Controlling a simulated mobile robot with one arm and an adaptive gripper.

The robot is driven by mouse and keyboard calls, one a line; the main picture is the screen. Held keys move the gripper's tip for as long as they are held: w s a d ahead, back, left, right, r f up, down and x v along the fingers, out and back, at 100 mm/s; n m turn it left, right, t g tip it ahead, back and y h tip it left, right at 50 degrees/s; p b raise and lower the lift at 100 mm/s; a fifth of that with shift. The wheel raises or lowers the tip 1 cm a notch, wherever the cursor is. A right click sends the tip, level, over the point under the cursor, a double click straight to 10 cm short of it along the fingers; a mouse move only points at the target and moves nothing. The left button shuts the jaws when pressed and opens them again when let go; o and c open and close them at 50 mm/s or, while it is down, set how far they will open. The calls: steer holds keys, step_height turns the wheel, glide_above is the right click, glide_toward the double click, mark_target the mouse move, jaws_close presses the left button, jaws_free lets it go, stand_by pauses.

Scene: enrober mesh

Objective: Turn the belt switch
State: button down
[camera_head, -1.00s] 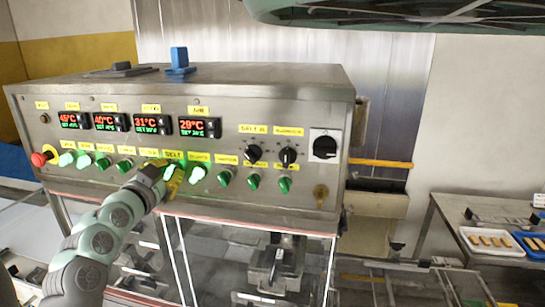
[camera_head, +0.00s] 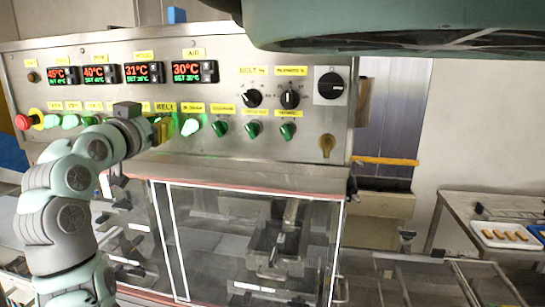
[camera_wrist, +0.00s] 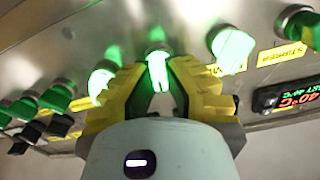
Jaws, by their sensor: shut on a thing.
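The belt switch is a lit green knob (camera_wrist: 158,68) in the lower row of the steel control panel. The yellow "BELT" label (camera_head: 165,107) sits above it in the head view. My gripper (camera_head: 163,130) reaches in from the left at the panel face and hides most of the knob there. In the wrist view my gripper's yellow fingers (camera_wrist: 156,80) are shut on the knob, one on each side. The knob glows green between the fingertips.
A lit green knob (camera_head: 190,127) stands close right of my gripper, with unlit green knobs (camera_head: 221,129) beyond. A red emergency button (camera_head: 23,122) is at far left. Black dials (camera_head: 252,98) sit above right. A clear-walled enclosure (camera_head: 235,235) is below. A dark green overhead body (camera_head: 400,25) fills the top right.

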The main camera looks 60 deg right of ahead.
steer(key=n+b, duration=0.2)
steer(key=n, duration=0.1)
steer(key=shift+f, duration=0.25)
steer(key=shift+w+r+n+b, duration=0.15)
steer(key=shift+n+b, duration=0.85)
steer(key=shift+n, duration=1.4)
steer(key=c, duration=1)
jaws_free()
steer(key=shift+a, duration=0.15)
